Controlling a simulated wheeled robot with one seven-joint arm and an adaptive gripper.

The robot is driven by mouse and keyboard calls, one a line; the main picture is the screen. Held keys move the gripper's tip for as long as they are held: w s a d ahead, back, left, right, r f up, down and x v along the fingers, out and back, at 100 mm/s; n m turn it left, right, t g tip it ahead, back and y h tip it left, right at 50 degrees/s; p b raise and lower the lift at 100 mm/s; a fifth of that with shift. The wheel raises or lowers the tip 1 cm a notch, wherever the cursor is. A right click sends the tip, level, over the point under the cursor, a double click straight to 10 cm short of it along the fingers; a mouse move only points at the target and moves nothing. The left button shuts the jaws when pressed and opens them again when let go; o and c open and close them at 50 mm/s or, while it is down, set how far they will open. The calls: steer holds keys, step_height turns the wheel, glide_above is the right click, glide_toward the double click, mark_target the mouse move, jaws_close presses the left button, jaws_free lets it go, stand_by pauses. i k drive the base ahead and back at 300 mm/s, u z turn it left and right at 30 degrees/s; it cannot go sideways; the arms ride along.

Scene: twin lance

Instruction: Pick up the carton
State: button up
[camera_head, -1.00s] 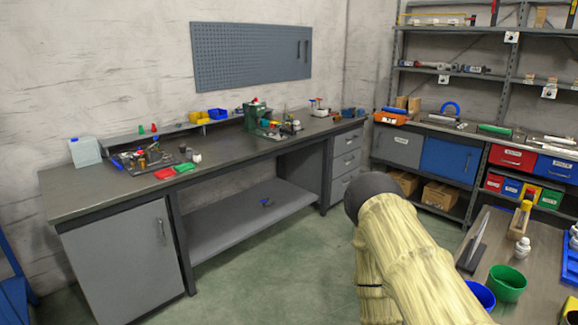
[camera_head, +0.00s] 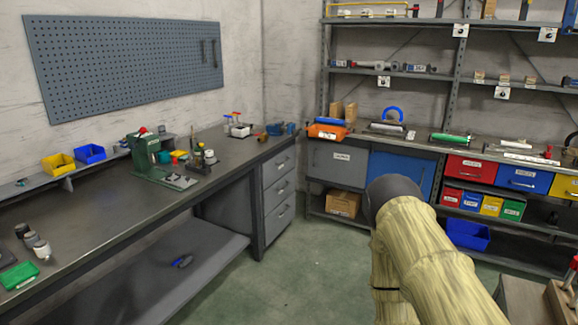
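A brown cardboard carton (camera_head: 343,204) sits on the low shelf under the grey cabinet, at the back centre. A pale label shows on its front, and it looks upright. My arm, in a yellowish ribbed sleeve with a dark rounded end, rises at the lower right. My gripper is not visible.
A long workbench (camera_head: 105,215) with tools and bins runs along the left wall. Shelving with drawers, including a red drawer (camera_head: 470,169), fills the back right. A blue bin (camera_head: 467,235) is low on it. Green floor (camera_head: 300,285) is clear between them.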

mark_target(336, 107)
steer(key=z, duration=0.2)
steer(key=i, duration=1.7)
steer(key=z, duration=0.3)
steer(key=i, duration=2.35)
